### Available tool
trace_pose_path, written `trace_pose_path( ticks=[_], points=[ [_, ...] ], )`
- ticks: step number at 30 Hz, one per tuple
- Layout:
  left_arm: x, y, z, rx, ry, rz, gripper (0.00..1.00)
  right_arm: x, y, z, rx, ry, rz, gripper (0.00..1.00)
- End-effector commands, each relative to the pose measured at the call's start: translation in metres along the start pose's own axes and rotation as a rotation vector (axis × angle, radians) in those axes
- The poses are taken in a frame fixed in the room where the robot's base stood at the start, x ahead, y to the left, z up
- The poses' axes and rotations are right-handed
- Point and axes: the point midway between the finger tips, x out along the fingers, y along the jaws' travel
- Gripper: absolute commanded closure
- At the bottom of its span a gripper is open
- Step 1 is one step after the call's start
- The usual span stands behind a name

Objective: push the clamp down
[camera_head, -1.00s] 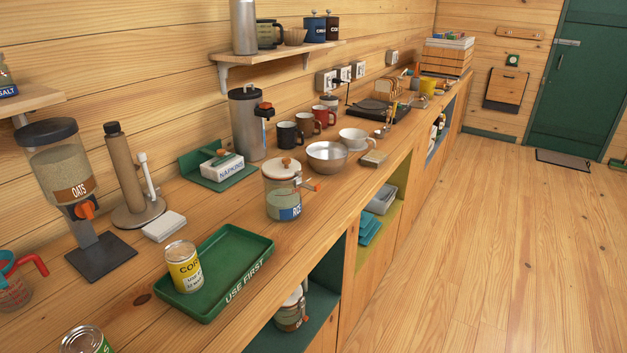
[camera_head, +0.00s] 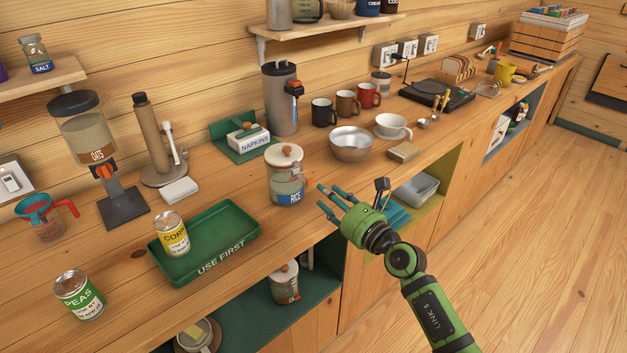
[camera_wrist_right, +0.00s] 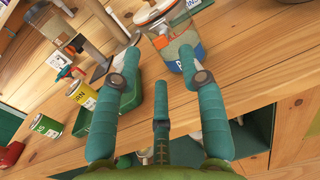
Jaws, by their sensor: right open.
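The glass rice jar (camera_head: 285,182) stands on the wooden counter with its white lid (camera_head: 284,155) on. Its clamp (camera_head: 309,181), with an orange tip, sticks out on the jar's right side, close to my fingers. My right gripper (camera_head: 328,202) is green with teal fingers. It is open and empty, just right of the jar at the counter's front edge. In the right wrist view the jar (camera_wrist_right: 172,52) is ahead, beyond the spread fingers (camera_wrist_right: 160,62). Whether a finger touches the clamp is unclear. My left gripper is not in view.
A green tray (camera_head: 208,240) holding a corn can (camera_head: 172,235) lies left of the jar. A steel bowl (camera_head: 351,145) and a napkin box (camera_head: 249,140) stand behind it. Below the counter front are open shelves (camera_head: 322,290).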

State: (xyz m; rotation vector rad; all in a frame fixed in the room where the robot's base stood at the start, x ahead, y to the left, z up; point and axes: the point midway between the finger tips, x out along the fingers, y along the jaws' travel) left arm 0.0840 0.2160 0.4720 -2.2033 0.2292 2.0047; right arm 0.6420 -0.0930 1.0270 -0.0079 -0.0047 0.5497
Motion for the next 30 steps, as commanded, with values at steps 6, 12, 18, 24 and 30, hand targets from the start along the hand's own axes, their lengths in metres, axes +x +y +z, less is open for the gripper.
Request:
trace_pose_path(
  ticks=[6,12,18,24,30],
  points=[
    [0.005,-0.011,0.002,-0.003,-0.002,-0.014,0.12,0.034,0.0,-0.002,0.007,-0.001,-0.001,0.59],
    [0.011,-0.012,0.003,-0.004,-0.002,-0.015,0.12,0.057,0.0,-0.002,0.008,-0.001,-0.001,0.59],
    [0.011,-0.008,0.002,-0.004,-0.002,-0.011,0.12,0.064,0.0,-0.002,0.009,0.001,-0.001,0.59],
    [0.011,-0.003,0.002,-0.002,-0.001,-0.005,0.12,0.063,0.0,-0.002,0.009,0.0,-0.001,0.67],
    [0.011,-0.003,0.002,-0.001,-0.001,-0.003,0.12,0.063,0.0,-0.002,0.009,0.0,-0.002,1.0]
  ],
)
